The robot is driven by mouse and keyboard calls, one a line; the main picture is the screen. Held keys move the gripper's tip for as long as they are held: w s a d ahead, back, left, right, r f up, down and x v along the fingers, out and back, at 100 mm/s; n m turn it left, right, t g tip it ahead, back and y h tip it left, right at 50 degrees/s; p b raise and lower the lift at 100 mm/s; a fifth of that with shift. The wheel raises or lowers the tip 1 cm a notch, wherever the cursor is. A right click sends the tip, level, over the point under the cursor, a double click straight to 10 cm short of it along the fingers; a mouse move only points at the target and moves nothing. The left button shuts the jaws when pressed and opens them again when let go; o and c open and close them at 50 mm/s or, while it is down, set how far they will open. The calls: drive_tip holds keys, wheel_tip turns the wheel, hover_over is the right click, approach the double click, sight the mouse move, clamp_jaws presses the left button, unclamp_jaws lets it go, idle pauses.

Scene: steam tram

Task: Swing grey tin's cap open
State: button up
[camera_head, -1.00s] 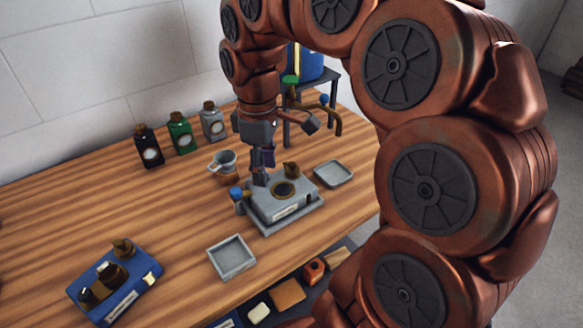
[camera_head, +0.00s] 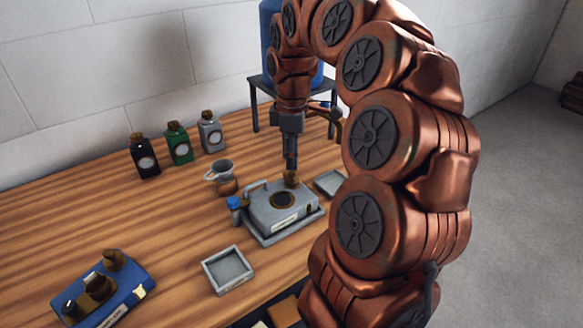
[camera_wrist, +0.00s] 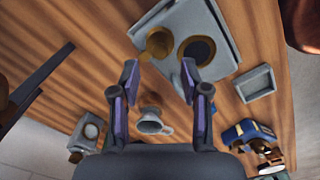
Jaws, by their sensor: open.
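The grey tin (camera_head: 265,215) is a flat grey box in a shallow tray, with a handle on its left side. A dark round disc with a brass rim (camera_head: 282,200) is on its top face, and its brown cap (camera_head: 291,181) stands at the back edge. In the wrist view the cap (camera_wrist: 158,43) is beside the disc (camera_wrist: 197,50). I cannot tell whether the cap is shut. My gripper (camera_head: 290,166) points down just above and behind the cap. In the wrist view the open gripper (camera_wrist: 159,78) has nothing between its fingers, and the cap is beyond the fingertips.
A cup on a brown base (camera_head: 222,177) is left of the tin. Black, green and grey bottles (camera_head: 178,144) stand along the wall. A small grey tray (camera_head: 228,268) is in front, another (camera_head: 330,183) at right. A blue tin (camera_head: 105,290) is front left. A dark stand (camera_head: 265,85) is behind.

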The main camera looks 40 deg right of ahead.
sight(292, 172)
drive_tip(key=shift+f, duration=2.25)
clamp_jaws()
